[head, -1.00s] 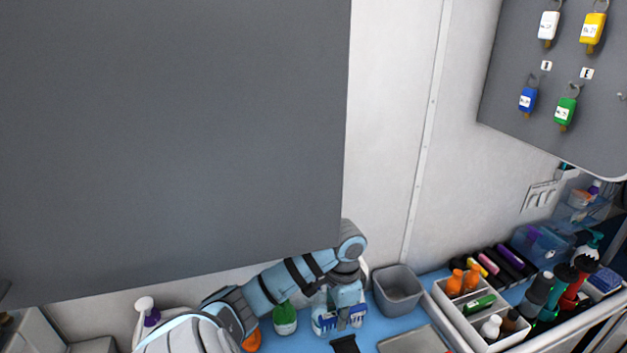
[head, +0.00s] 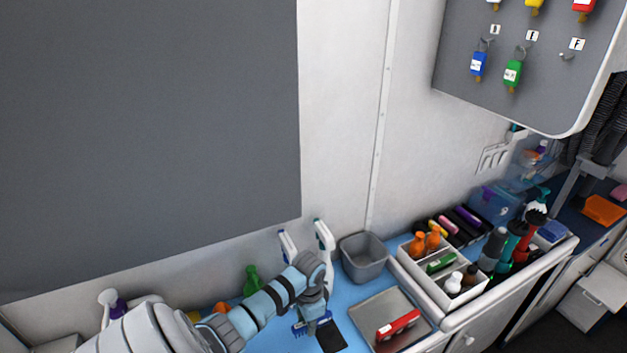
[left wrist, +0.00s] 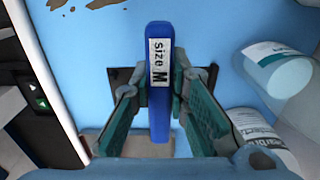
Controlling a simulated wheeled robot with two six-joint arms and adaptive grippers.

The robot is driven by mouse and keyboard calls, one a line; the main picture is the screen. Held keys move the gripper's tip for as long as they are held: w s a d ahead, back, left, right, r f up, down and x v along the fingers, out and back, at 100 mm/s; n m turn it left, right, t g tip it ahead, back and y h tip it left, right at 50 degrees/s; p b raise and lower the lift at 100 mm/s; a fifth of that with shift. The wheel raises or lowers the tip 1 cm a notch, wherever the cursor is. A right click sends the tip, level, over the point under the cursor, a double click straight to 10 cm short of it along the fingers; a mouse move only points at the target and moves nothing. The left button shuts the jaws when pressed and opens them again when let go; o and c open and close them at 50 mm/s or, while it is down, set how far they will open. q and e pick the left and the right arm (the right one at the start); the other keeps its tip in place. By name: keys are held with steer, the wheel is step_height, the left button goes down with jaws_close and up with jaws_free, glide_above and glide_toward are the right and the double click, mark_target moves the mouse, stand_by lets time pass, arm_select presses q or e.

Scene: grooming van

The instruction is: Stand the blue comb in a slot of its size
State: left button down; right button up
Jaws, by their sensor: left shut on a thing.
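My left gripper (left wrist: 160,84) is shut on the blue comb (left wrist: 159,60), which carries a white "Size M" label facing the left wrist camera. In the head view the left gripper (head: 314,305) is low over the blue worktop, with the comb's toothed edge (head: 311,327) showing below it. I cannot tell whether the comb touches the worktop. A black rack (head: 452,243) with yellow, pink and purple items stands at the back right; its slots are too small to make out. My right gripper is not in view.
A black flat piece (head: 331,337) lies beside the comb. To its right is a metal tray (head: 375,308) with a red object (head: 398,326). A grey bin (head: 364,258), spray bottles (head: 324,247) and a white divided caddy (head: 447,287) stand behind and right.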

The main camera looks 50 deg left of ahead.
arm_select(q)
step_height(320, 180, down, 4)
steer(key=b, duration=0.4)
steer(key=shift+s+r, duration=0.1)
steer(key=shift+r, duration=0.2)
steer(key=shift+f, duration=0.2)
steer(key=c, duration=1.6)
jaws_free()
steer(key=shift+o, duration=0.2)
